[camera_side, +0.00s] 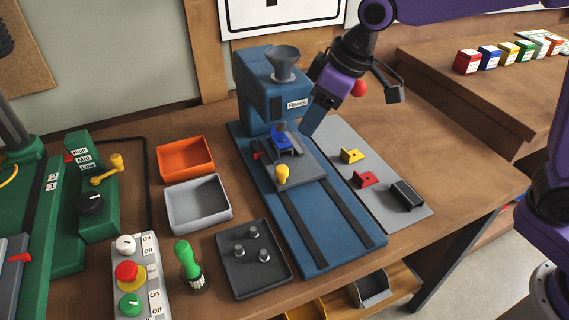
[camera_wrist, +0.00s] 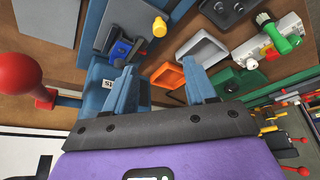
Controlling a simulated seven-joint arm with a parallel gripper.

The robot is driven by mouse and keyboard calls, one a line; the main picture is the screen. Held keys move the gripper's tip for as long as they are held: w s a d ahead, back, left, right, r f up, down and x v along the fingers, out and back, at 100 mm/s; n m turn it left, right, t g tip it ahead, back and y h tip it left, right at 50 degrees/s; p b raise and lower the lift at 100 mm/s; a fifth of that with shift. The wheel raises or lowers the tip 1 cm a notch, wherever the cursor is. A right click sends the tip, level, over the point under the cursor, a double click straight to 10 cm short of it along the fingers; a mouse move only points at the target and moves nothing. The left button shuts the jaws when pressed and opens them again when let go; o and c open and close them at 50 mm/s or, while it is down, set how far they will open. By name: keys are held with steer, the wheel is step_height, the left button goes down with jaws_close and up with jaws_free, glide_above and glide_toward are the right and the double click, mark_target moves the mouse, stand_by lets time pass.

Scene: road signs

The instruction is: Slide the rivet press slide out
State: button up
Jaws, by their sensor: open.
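The blue rivet press (camera_side: 256,85) stands at the back of its blue base, with a grey funnel on top and a "Rivets" label. Its grey slide plate (camera_side: 297,179) lies on dark rails in front of the press column. The plate carries a yellow knob (camera_side: 282,173) at its front and a blue part (camera_side: 281,140) in a holder farther back. The knob also shows in the wrist view (camera_wrist: 160,27). My gripper (camera_wrist: 160,72) is open and empty, its blue fingers apart. In the side view it is above and right of the slide, beside the press head, apart from the knob.
A red lever ball (camera_side: 359,88) is close to my wrist. An orange tray (camera_side: 186,156), grey tray (camera_side: 197,204) and dark rivet tray (camera_side: 271,284) stand left. Yellow, red and black parts lie on a grey mat (camera_side: 339,139) at right. The front rails are clear.

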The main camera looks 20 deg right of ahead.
mark_target(282, 169)
steer(key=x, duration=1.6)
steer(key=shift+s, duration=0.15)
jaws_close()
